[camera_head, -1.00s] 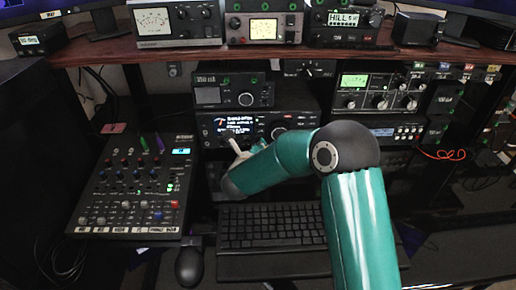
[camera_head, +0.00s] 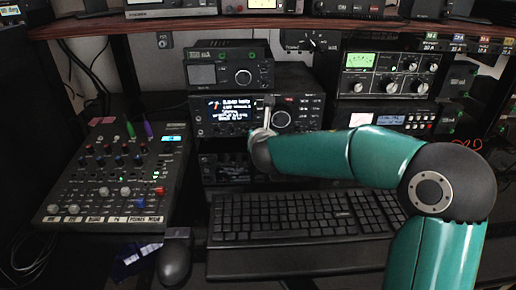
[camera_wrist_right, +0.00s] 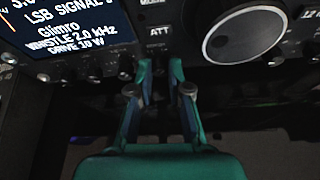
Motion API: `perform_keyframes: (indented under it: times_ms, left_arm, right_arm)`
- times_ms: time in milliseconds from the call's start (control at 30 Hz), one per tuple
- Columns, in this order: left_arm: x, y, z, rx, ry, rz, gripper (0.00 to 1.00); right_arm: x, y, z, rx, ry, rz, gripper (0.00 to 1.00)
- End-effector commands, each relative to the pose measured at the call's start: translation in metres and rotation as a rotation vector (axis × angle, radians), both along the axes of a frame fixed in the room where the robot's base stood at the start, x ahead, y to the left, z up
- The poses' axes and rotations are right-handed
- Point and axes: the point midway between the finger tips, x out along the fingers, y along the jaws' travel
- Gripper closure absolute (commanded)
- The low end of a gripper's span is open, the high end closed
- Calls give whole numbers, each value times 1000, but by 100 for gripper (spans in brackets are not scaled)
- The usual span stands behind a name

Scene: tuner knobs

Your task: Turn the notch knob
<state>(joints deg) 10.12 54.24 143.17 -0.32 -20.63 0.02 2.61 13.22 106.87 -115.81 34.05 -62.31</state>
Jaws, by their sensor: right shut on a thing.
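The radio (camera_head: 313,110) has a lit screen (camera_head: 230,108) and a large round dial (camera_head: 281,119). Its front also shows in the right wrist view, with the screen (camera_wrist_right: 65,32) at upper left, the dial (camera_wrist_right: 243,38) at upper right and an ATT button (camera_wrist_right: 159,32) between. My right gripper (camera_head: 266,120) is at the radio's front, between screen and dial. In the right wrist view its fingers (camera_wrist_right: 160,75) are close together just below the ATT button, shut on a small dark knob that they mostly hide. I cannot read its label. My left gripper is out of view.
A keyboard (camera_head: 300,215) lies below the radio. A mixer (camera_head: 115,175) stands left, with a mouse (camera_head: 174,260) beside the keyboard. A smaller radio (camera_head: 230,68) sits on top, and other small knobs (camera_wrist_right: 95,73) line the panel beside the fingers.

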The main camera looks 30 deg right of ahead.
Motion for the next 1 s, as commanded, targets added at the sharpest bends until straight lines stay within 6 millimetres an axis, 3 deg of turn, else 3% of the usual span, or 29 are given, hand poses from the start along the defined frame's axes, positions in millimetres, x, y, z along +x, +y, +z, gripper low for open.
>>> perform_keyframes:
  times_ms: [33,100,500,700,1000]
  left_arm:
    - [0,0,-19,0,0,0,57]
    - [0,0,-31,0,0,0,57]
    - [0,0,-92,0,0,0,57]
    - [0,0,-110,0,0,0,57]
    - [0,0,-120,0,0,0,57]
  right_arm:
    - [-1,0,-10,39,-24,2,100]
    - [-1,0,-10,97,-58,1,100]
    - [-2,-3,-10,394,-238,1,100]
    - [-2,-3,-9,491,-295,0,100]
    - [-3,-3,-7,554,-332,-1,100]
